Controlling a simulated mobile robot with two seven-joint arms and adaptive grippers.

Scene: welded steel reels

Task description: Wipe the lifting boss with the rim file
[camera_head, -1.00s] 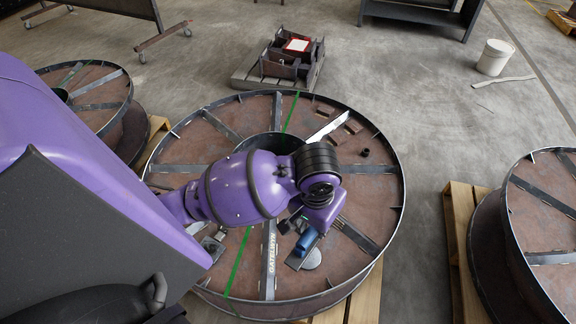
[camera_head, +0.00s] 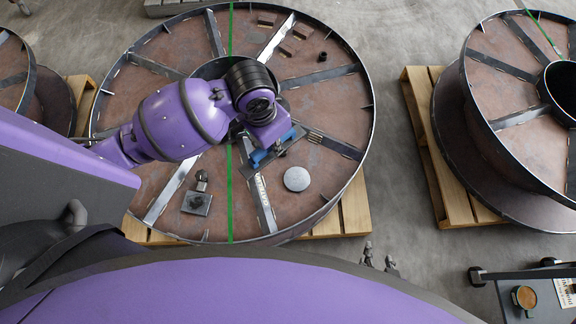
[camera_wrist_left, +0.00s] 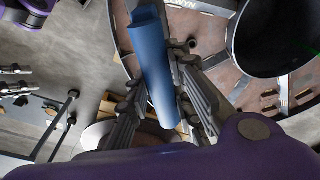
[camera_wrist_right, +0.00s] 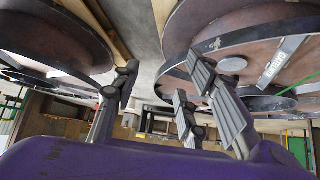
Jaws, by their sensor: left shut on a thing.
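A flat round grey disc, which I take for the lifting boss (camera_head: 297,179), lies on the near right part of the middle reel. It also shows in the right wrist view (camera_wrist_right: 232,65). My left gripper (camera_head: 270,148) is above this reel, up and left of the disc. It is shut on the blue handle of the rim file (camera_head: 259,155), which shows between the fingers in the left wrist view (camera_wrist_left: 152,65). The file looks apart from the disc; its height above the reel is unclear. My right gripper (camera_head: 380,261) is open and empty, off the reel's near right side.
The middle reel (camera_head: 330,110) rests on a wooden pallet (camera_head: 355,205). Small blocks (camera_head: 285,50), a black ring (camera_head: 322,57) and a plate with a fitting (camera_head: 196,203) lie on it. Another reel (camera_head: 500,55) stands right, a trolley (camera_head: 540,295) lower right. Bare floor lies between the reels.

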